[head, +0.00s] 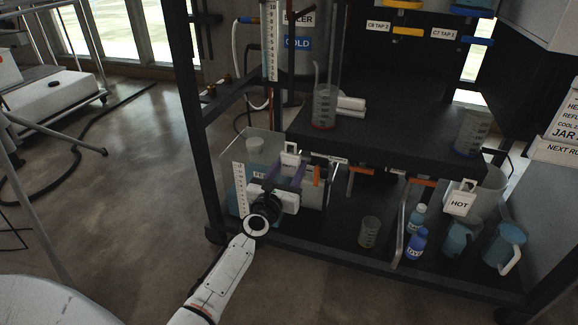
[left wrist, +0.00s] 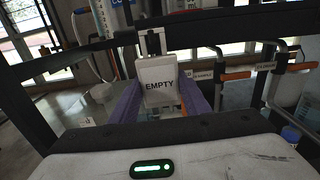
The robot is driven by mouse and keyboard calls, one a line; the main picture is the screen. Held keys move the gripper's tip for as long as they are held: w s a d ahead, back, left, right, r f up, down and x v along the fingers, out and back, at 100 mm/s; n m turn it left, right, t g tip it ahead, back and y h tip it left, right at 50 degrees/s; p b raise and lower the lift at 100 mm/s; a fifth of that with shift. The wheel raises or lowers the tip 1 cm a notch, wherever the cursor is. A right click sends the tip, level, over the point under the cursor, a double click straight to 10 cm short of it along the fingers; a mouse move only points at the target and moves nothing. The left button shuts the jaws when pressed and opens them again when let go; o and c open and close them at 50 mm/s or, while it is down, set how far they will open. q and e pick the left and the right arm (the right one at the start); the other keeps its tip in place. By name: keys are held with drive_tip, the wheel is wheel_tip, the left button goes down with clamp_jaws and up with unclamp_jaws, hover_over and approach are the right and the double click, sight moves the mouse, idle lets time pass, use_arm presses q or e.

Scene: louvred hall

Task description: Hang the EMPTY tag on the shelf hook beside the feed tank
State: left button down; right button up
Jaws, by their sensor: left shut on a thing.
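The white EMPTY tag (left wrist: 159,82) stands upright between the two purple fingers of my left gripper (left wrist: 165,100), which is shut on it. The tag's top loop (left wrist: 153,42) is near the dark shelf edge in the left wrist view; I cannot tell whether it touches a hook. In the head view, the tag (head: 290,155) shows as a small white shape above my left gripper (head: 289,174), in front of the shelf's front edge. The feed tank (head: 238,190), clear with a partly hidden label and a scale strip, stands behind and left of the gripper. My right gripper is not in view.
A white HOT tag (head: 460,203) hangs at the right of the shelf (head: 400,140). A dark post (head: 200,130) rises at left.

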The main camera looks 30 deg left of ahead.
use_arm(q)
drive_tip(key=c, duration=0.9)
unclamp_jaws()
drive_tip(key=shift+f, duration=0.35)
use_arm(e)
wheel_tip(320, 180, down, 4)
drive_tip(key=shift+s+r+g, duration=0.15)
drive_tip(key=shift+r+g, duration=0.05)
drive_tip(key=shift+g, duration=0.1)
use_arm(q)
drive_tip(key=p+v, duration=0.1)
drive_tip(key=v, duration=0.6)
drive_tip(key=shift+f, duration=0.1)
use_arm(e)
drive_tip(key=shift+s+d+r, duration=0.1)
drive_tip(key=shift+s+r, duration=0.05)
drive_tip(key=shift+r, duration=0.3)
use_arm(q)
drive_tip(key=v, duration=1)
drive_tip(key=shift+s+r, duration=0.15)
drive_tip(key=shift+r, duration=0.1)
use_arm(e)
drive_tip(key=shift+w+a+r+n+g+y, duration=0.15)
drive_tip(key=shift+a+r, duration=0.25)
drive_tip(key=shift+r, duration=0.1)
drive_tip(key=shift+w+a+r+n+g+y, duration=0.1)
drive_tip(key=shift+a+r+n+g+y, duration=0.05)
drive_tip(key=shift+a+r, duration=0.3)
